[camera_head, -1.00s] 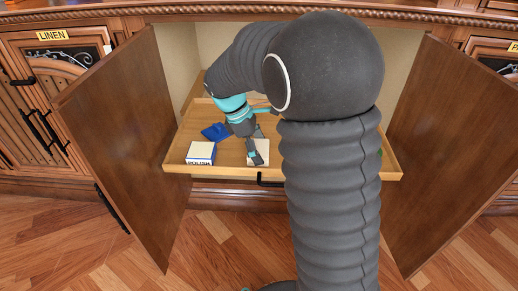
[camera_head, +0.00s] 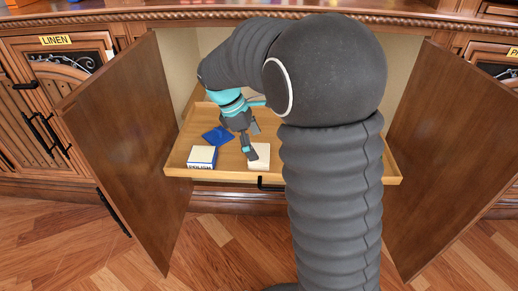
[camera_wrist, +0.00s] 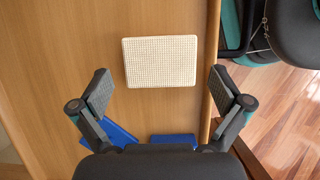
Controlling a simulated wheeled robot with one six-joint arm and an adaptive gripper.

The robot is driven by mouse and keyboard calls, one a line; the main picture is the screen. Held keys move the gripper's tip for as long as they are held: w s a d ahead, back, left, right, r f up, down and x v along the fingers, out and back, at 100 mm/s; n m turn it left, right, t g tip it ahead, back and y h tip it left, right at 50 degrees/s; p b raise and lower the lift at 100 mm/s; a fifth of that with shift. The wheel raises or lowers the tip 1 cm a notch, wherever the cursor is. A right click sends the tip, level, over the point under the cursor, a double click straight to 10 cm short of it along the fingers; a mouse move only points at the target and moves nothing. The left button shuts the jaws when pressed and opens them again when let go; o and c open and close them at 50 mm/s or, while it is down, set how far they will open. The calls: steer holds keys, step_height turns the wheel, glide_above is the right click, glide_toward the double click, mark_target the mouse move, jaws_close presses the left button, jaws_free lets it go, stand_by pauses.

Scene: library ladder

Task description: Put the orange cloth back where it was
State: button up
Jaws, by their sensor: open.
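No orange cloth shows in any view. My gripper (camera_head: 253,143) is open and empty over the pulled-out wooden tray (camera_head: 225,174) of the open cabinet. A cream, waffle-textured square (camera_head: 260,160) lies flat on the tray near its front edge, close to the fingers. In the wrist view the cream square (camera_wrist: 160,62) lies ahead of and between the spread fingers (camera_wrist: 163,90), apart from both. My arm hides the right part of the tray.
A blue folded cloth (camera_head: 218,136) and a white-and-blue box marked POLISH (camera_head: 202,157) lie on the tray's left side. Open cabinet doors stand at left (camera_head: 130,140) and right (camera_head: 435,150). A drawer labelled LINEN (camera_head: 56,40) is at far left.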

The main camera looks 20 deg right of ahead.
steer(key=p+v, duration=0.1)
steer(key=v, duration=0.7)
steer(key=s+d+m+t+y, duration=0.2)
steer(key=s+m, duration=0.5)
steer(key=s, duration=0.5)
steer(key=s+d+r+m+t+y, duration=0.1)
steer(key=s+m+t, duration=0.4)
steer(key=s, duration=0.7)
steer(key=shift+s+d+r+m+y, duration=0.25)
steer(key=shift+d+m+y, duration=0.45)
steer(key=shift+m, duration=0.5)
